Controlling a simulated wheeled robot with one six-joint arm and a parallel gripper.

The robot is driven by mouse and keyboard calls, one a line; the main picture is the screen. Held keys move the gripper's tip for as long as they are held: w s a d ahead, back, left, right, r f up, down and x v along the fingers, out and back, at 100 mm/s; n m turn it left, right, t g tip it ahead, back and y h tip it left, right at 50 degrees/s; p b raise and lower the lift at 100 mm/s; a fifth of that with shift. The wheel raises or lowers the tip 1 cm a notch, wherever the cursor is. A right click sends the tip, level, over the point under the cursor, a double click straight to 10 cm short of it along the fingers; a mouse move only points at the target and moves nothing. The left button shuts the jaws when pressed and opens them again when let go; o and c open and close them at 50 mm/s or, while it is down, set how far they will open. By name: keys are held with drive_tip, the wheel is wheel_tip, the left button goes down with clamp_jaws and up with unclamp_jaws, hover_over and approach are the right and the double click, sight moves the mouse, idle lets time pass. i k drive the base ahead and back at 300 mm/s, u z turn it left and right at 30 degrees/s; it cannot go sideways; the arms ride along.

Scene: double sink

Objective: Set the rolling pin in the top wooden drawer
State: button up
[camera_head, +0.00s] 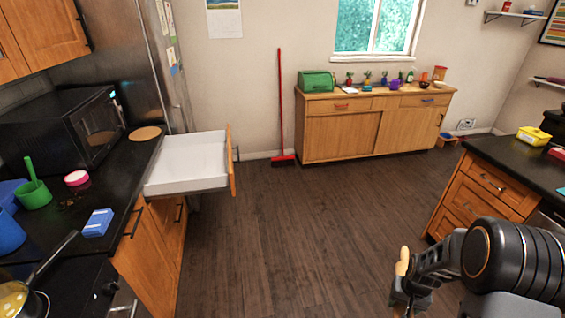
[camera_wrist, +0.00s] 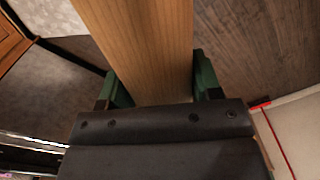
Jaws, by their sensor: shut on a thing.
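The rolling pin (camera_wrist: 140,45) is pale wood and lies between the two green fingers of my gripper (camera_wrist: 160,82) in the wrist view. It runs up out of the top of that view, so its far end is cut off. In the head view the pin's pale rounded end (camera_head: 402,262) shows beside my gripper (camera_head: 408,292) at the lower right, above the floor. The top wooden drawer (camera_head: 231,160) is pulled wide open from the left counter. Its white inside (camera_head: 190,165) looks empty. My gripper is well to the right of and nearer than the drawer.
A counter with wooden drawers (camera_head: 485,190) stands at right. A red broom (camera_head: 281,105) leans on the back wall. The middle floor (camera_head: 290,240) is clear.

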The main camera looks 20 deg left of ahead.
sight(185, 166)
drive_tip(key=k, duration=0.15)
drive_tip(key=u, duration=1.8)
drive_tip(key=i, duration=1.6)
